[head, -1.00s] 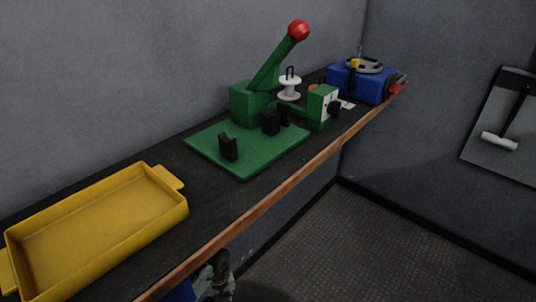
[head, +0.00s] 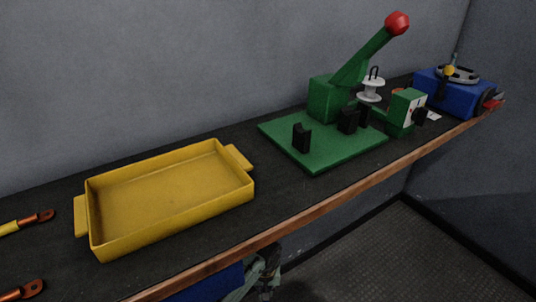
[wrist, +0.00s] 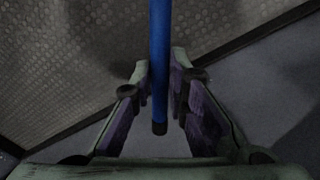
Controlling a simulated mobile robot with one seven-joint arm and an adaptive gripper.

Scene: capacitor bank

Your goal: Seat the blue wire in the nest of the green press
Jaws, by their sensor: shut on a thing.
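The green press (head: 325,100) stands on the bench, its lever with a red ball knob (head: 397,23) raised and slanting right. Its green base plate (head: 320,155) carries black blocks, one at the left (head: 301,138) and others nearer the body (head: 349,119). I cannot tell which of them form the nest; no wire shows in them. In the wrist view the blue wire (wrist: 159,35) stands upright between the fingers of my gripper (wrist: 160,72), its dark lower end below the fingertips. In the head view my gripper (head: 266,274) is partly hidden below the bench edge.
A yellow tray (head: 245,198), empty, sits left of the press. Copper-lugged cable ends (head: 40,217) lie at the far left. The wooden bench edge (head: 300,220) lies between gripper and benchtop.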

